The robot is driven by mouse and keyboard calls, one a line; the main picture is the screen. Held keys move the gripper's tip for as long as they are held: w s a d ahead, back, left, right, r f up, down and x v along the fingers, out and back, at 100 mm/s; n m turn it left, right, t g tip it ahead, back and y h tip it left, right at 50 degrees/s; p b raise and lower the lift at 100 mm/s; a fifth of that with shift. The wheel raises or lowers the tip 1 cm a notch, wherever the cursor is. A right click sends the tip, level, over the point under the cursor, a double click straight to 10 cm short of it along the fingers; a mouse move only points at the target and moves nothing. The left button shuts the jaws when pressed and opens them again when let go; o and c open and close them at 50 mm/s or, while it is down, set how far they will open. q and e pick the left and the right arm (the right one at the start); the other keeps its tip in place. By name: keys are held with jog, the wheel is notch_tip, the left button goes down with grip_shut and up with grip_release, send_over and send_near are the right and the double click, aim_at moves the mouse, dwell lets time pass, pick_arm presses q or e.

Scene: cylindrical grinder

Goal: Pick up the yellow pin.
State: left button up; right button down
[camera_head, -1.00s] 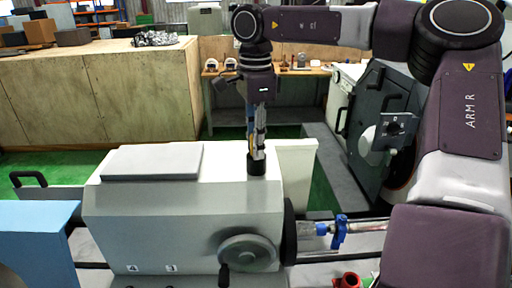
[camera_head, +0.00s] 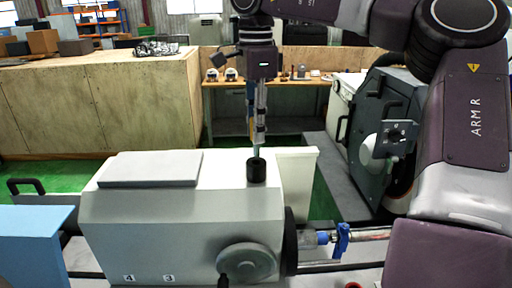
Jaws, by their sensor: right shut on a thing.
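My right gripper (camera_head: 258,138) points down above the grey machine housing (camera_head: 180,215). Its slim fingers are closed together on a thin thing, taken as the yellow pin, which they mostly hide; its yellow colour cannot be made out. A short black round holder (camera_head: 256,171) stands upright on the housing's top, directly below the fingertips. The fingertips are a little above the holder. Whether the pin's lower end is still inside the holder cannot be told. My left gripper is not in view.
A flat grey cover (camera_head: 150,169) lies on the housing, left of the holder. A handwheel (camera_head: 246,263) is on its front. A blue clamp (camera_head: 342,240) sits on a shaft at right. A wooden bench (camera_head: 295,80) with small items stands behind.

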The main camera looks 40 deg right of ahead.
notch_tip(320, 180, up, 9)
jog(key=shift+a+r, duration=0.1)
jog(key=shift+r+p, duration=1)
jog(key=shift+r, duration=1.6)
jog(key=shift+s, duration=0.1)
